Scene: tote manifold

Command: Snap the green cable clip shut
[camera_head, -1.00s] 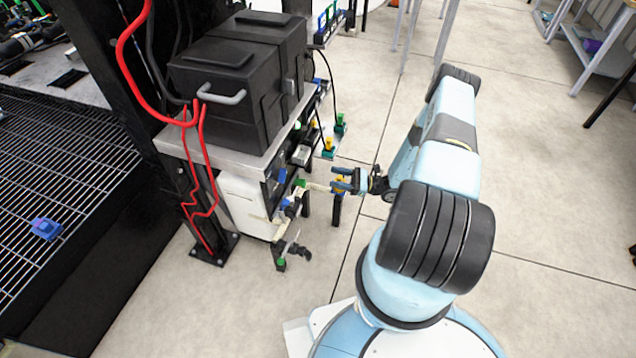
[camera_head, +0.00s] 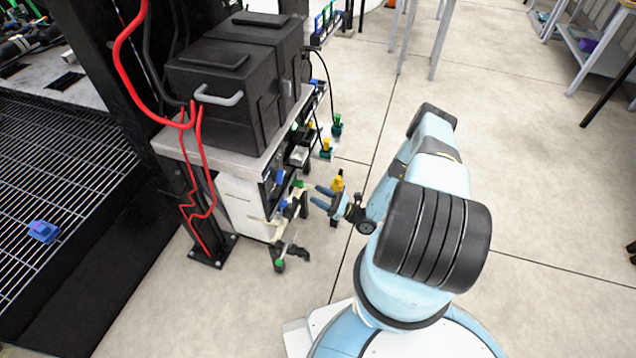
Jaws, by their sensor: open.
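My gripper (camera_head: 319,197) is open and empty, its two blue fingers pointing left toward the side of the bench. Several small green parts show on or near the bench side: one (camera_head: 299,184) close to the left of my fingertips, one (camera_head: 279,265) lower down near the floor, and one (camera_head: 337,120) farther back. I cannot tell from this view which is the green cable clip, or whether it is open or shut. A gap shows between my fingertips and the nearest green part.
A yellow-topped part (camera_head: 338,183) shows just behind my gripper. A black case (camera_head: 230,90) sits on the bench, with red cables (camera_head: 187,125) at its left. Blue and yellow fittings crowd the bench side. The floor (camera_head: 540,200) to the right is open.

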